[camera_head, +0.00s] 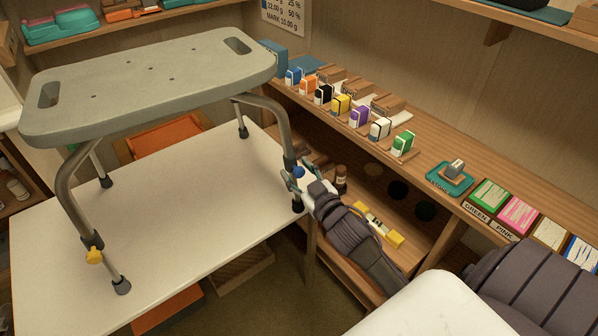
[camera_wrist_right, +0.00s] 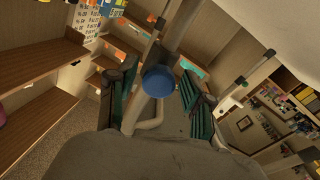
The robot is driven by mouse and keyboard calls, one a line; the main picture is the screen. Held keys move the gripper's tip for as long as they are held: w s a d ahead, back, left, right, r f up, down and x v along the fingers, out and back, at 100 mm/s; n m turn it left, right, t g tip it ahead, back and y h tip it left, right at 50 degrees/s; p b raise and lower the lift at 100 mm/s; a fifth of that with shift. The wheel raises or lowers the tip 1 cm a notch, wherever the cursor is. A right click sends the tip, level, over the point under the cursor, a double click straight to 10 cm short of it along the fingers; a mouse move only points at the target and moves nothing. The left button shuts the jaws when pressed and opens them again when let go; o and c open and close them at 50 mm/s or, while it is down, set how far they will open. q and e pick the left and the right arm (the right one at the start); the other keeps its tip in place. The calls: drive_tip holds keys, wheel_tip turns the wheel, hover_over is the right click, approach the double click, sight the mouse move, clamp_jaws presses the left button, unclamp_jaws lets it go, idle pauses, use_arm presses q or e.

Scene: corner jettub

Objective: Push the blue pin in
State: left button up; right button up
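A grey bath bench (camera_head: 150,82) with metal legs stands on a white table (camera_head: 190,215). The blue pin (camera_head: 299,171) is on its right front leg, low above the foot. In the right wrist view the round head of the blue pin (camera_wrist_right: 158,82) faces the camera, between the two dark green finger pads. My right gripper (camera_head: 294,180) is open around the blue pin, one finger on either side, apart from it as far as I can see. How deep the pin sits is hidden behind its head. My left gripper is not in view.
A yellow pin (camera_head: 94,256) is on the left front leg. A wooden shelf (camera_head: 430,160) on the right holds small coloured boxes (camera_head: 341,104), a teal tray (camera_head: 450,179) and coloured cards. A brown bottle (camera_head: 341,178) stands beside my right gripper. The table's front is clear.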

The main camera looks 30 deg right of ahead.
drive_tip(key=s, duration=1.2)
drive_tip(key=shift+a, duration=0.3)
drive_tip(key=s+a+f+g, duration=0.1)
drive_tip(key=s+f+g, duration=0.15)
drive_tip(key=f, duration=0.85)
drive_tip(key=s+a+f+m+g, duration=0.1)
drive_tip(key=s+f+g, duration=0.15)
drive_tip(key=f, duration=0.75)
drive_tip(key=s+a+f+g, duration=0.1)
drive_tip(key=f+g, duration=0.2)
drive_tip(key=f, duration=0.8)
drive_tip(key=s+a+f+g, duration=0.2)
drive_tip(key=s+f+g, duration=0.2)
drive_tip(key=s+f, duration=0.7)
drive_tip(key=s+a+f+n+g+y, duration=0.1)
drive_tip(key=s+a+f+g, duration=0.2)
drive_tip(key=s+f, duration=0.8)
drive_tip(key=s+g, duration=0.2)
drive_tip(key=s, duration=0.4)
drive_tip(key=shift+a, duration=0.1)
